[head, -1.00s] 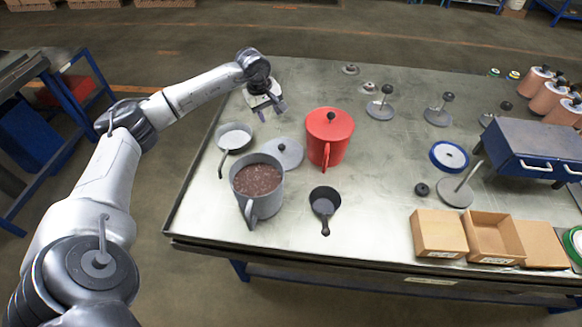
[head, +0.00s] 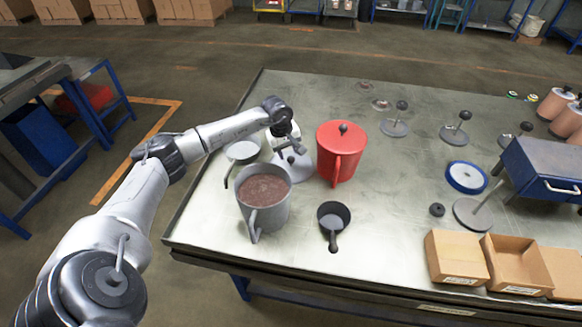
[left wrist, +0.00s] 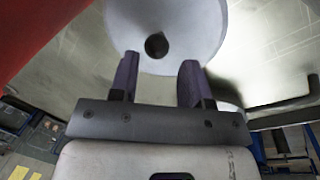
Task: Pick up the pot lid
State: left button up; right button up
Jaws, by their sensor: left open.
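The pot lid (head: 303,172) is a flat grey disc with a black knob. It lies on the table between the grey pot (head: 266,212) with brown contents and the red pot (head: 335,165). My left gripper (head: 288,151) is open just above the lid, close to its knob, and partly covers the lid in the head view. In the left wrist view the lid (left wrist: 185,25) is ahead of the fingers (left wrist: 158,75), with the knob (left wrist: 156,45) in line with the gap between them. The fingers hold nothing. My right gripper is not in view.
The red pot, with its own lid on, stands close right of my gripper. A small grey pan (head: 243,151) is close on the left, and a black pan (head: 333,222) lies in front. Cardboard boxes (head: 455,258) and a blue chest (head: 545,168) are at the right.

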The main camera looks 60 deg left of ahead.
aim_at(290, 157)
pick_arm(q)
jog(key=shift+w+f+b, duration=0.1)
jog(key=shift+w+f, duration=0.15)
jog(key=shift+f, duration=0.6)
jog(key=shift+w+f+b, duration=0.1)
jog(key=shift+w+f, duration=0.1)
jog(key=shift+f, duration=0.65)
jog(key=shift+w+f+b, duration=0.1)
jog(key=shift+w+f, duration=0.15)
jog(key=shift+f, duration=0.6)
jog(key=c, duration=0.7)
jog(key=shift+r, duration=0.1)
